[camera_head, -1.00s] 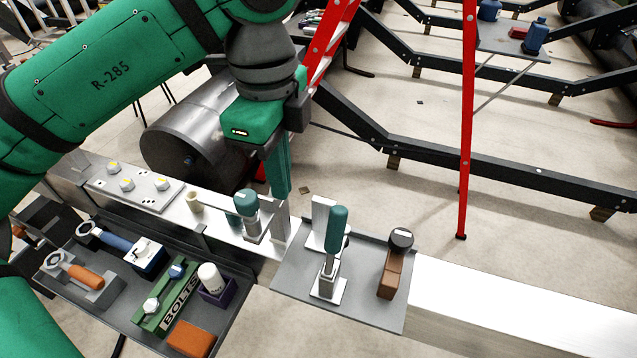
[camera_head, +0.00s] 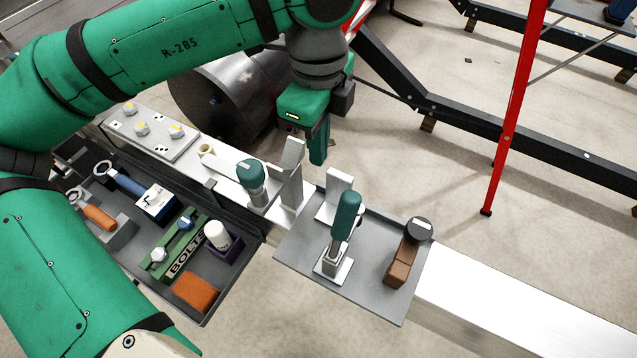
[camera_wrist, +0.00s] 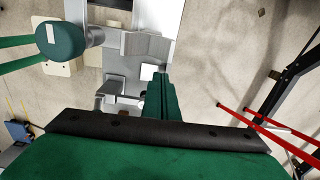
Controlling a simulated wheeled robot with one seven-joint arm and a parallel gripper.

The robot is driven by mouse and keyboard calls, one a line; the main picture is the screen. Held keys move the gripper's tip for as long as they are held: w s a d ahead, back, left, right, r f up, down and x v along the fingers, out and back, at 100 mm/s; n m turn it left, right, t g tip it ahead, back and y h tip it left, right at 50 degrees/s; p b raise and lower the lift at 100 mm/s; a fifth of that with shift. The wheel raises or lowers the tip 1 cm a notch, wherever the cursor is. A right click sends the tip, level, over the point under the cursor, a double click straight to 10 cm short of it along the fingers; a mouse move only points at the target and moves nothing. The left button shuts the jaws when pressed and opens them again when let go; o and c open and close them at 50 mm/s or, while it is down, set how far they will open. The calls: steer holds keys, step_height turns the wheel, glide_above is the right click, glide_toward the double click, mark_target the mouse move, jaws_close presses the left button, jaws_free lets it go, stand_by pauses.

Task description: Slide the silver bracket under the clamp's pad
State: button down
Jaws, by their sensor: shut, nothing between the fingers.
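The silver bracket (camera_head: 291,178) stands on the pale beam with its plate upright. It is close to the right side of the teal-handled clamp (camera_head: 250,176) on the beam. I cannot tell whether its foot is under the clamp's pad, which is hidden. My gripper (camera_head: 318,160) is shut and empty, fingers down, just beyond and right of the bracket's upright plate, apparently apart from it. In the wrist view the shut fingers (camera_wrist: 158,98) lie below the silver bracket (camera_wrist: 148,47), and the clamp's teal handle (camera_wrist: 62,38) is at upper left.
A grey tray (camera_head: 300,262) on the beam's right holds another silver bracket (camera_head: 338,193), a second teal-handled clamp (camera_head: 345,220) and a brown block with a black knob (camera_head: 405,255). A dark tray of parts (camera_head: 222,290) lies left. A red ladder (camera_head: 512,120) stands behind.

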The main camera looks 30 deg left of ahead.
mark_target(333, 200)
step_height(333, 200, down, 12)
steer(key=shift+r, duration=0.15)
stand_by(0.6)
